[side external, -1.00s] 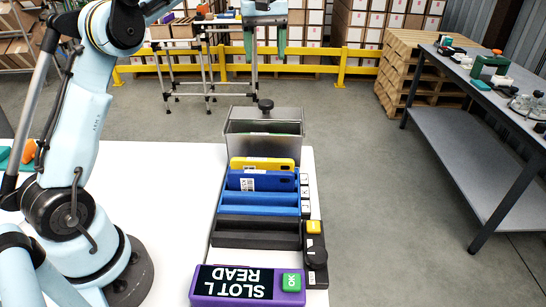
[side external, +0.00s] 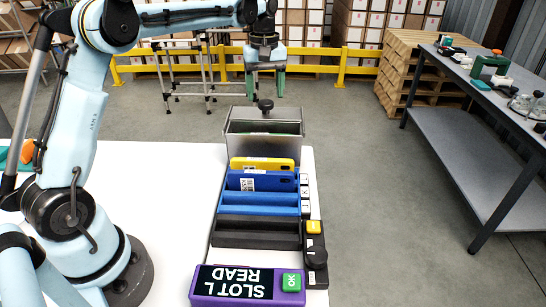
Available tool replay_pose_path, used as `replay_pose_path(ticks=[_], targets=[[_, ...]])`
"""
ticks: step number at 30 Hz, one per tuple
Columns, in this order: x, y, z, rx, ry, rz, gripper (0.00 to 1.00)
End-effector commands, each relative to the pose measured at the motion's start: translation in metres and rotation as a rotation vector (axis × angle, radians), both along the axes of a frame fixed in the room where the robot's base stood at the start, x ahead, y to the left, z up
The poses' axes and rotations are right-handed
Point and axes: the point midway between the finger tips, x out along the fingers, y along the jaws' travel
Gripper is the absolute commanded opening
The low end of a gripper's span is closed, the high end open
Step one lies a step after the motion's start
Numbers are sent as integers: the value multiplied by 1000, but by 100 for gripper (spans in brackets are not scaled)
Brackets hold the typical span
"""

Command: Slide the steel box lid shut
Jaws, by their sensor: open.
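The steel box (side external: 264,145) stands at the far end of the white table, behind the phone rack. Its grey lid (side external: 247,114) lies at the back of the box top with a black knob (side external: 265,105) on it. The front part of the box top is uncovered, and a green strip shows inside. My gripper (side external: 265,84) is above and behind the box, pointing down, with its green fingers apart around empty space. It appears just above the knob and not touching it; the exact depth is hard to tell.
A yellow phone (side external: 262,164) and a blue phone (side external: 260,181) stand in a blue rack (side external: 262,202) in front of the box. A black tray (side external: 256,233), a black switch panel (side external: 315,256) and a purple display (side external: 247,284) are nearer.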

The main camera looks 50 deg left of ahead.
Motion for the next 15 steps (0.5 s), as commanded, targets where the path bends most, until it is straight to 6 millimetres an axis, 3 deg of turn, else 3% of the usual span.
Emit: replay_pose_path(ticks=[6,15], targets=[[0,0,-18,0,0,0,69],[0,0,-22,0,0,0,69]])
